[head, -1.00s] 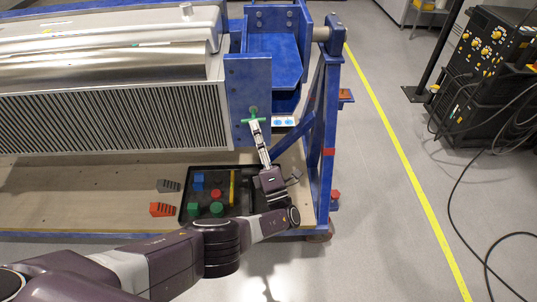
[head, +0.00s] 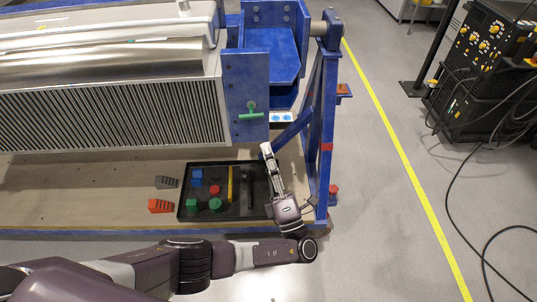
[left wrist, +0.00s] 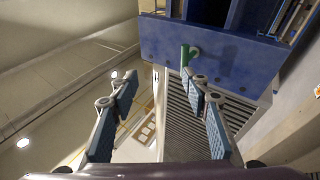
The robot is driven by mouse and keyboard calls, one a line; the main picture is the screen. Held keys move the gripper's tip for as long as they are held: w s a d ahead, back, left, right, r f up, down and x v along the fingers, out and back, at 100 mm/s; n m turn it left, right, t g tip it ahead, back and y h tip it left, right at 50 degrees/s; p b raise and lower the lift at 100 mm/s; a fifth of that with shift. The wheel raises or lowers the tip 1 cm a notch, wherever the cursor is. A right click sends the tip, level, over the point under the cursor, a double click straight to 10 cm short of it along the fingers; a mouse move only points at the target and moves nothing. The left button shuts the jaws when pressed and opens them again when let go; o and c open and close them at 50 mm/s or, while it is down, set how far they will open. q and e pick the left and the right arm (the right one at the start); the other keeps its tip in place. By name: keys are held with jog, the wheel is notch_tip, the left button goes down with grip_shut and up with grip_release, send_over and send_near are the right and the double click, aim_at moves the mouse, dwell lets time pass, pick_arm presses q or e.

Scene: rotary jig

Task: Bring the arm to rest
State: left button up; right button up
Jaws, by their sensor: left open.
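My left gripper (head: 268,152) is open and empty, in front of the blue end plate (head: 247,75) of the rotary jig. It is apart from the green T-shaped handle (head: 251,114), which sits in the plate with its crossbar about level in the head view. In the left wrist view, the two fingers of my left gripper (left wrist: 160,84) stand wide apart. The green handle (left wrist: 187,55) shows beyond the right finger, which hides part of it. My left arm reaches in along the bottom of the head view. My right gripper is not in view.
A black tray (head: 260,188) with colored blocks and pins lies on the wooden base (head: 80,190), beside and under my left gripper. A blue upright post (head: 323,130) stands close on the right. Free floor (head: 385,200) lies beyond it.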

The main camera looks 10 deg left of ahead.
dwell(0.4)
pick_arm(q)
jog(key=s+a+f+n+g+h, duration=0.2)
jog(key=a+f+n+g, duration=0.15)
jog(key=f, duration=0.75)
jog(key=s+a+f+n+g+h, duration=0.1)
jog(key=a+f+n+g, duration=0.3)
jog(key=f, duration=0.7)
jog(key=s+a+f+n+g+h, duration=0.1)
jog(key=s+a+f+n+g, duration=0.15)
jog(key=s+f, duration=0.4)
jog(key=s+a+f+n+g+h, duration=0.2)
jog(key=s+f+n+g, duration=0.15)
jog(key=f, duration=0.55)
jog(key=s+f+n+g+h, duration=0.1)
jog(key=s+f+n+h, duration=0.1)
jog(key=s+f+n, duration=0.4)
jog(key=s+f+n+g+h, duration=0.2)
jog(key=s+f+n, duration=0.3)
jog(key=s+n, duration=0.8)
jog(key=s+f+n+g+h, duration=0.2)
jog(key=s+f+n+h, duration=0.2)
jog(key=s+n, duration=0.5)
jog(key=s+f, duration=0.2)
jog(key=s, duration=0.5)
jog(key=shift+d+f, duration=0.35)
